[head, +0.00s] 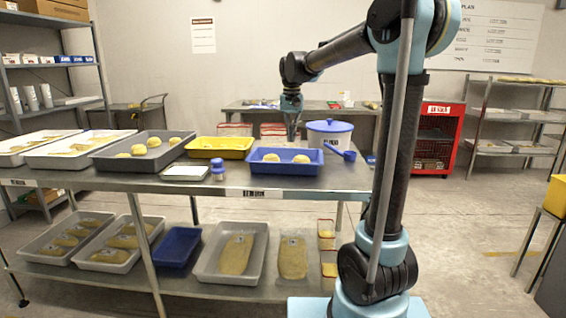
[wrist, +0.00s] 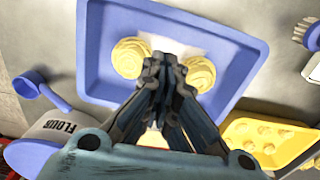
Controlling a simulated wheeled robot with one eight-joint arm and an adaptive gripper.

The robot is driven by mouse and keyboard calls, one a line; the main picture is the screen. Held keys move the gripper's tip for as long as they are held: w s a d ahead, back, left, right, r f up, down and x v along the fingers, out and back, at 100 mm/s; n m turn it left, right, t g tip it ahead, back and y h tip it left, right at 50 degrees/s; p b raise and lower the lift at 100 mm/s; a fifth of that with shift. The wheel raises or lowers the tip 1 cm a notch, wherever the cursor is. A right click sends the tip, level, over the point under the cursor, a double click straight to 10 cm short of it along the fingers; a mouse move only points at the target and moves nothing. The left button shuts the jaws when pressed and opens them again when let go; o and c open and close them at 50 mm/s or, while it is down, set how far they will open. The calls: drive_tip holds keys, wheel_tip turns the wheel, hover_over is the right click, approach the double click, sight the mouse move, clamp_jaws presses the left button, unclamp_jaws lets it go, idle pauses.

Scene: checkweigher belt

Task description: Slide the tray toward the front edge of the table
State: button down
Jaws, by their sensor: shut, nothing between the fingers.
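A blue tray (head: 258,167) with two pale yellow dough pieces (head: 302,159) sits on the metal table (head: 345,185), close to its front edge. In the wrist view the blue tray (wrist: 225,22) fills the upper middle, with a dough piece (wrist: 200,71) on each side of the fingertips. My gripper (head: 292,136) points down at the back side of the tray, and it also shows in the wrist view (wrist: 163,62). Its fingers are together and empty. They cover part of the tray's rim; whether they touch it I cannot tell.
A white tub with a blue lid (head: 330,130) and a blue scoop (head: 345,154) stand right of the tray. Grey and white trays fill the table's left.

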drive_tip(key=w+a+f, duration=0.1)
drive_tip(key=f, duration=0.2)
drive_tip(key=a+f, duration=0.1)
drive_tip(key=f, duration=0.2)
drive_tip(key=w+a+f, duration=0.1)
drive_tip(key=f, duration=0.2)
drive_tip(key=shift+w+f, duration=0.1)
drive_tip(key=shift+w, duration=0.25)
drive_tip(key=s, duration=0.2)
drive_tip(key=shift+s+f, duration=0.3)
drive_tip(key=shift+s, duration=0.75)
drive_tip(key=s, duration=0.9)
drive_tip(key=shift+s+a, duration=0.2)
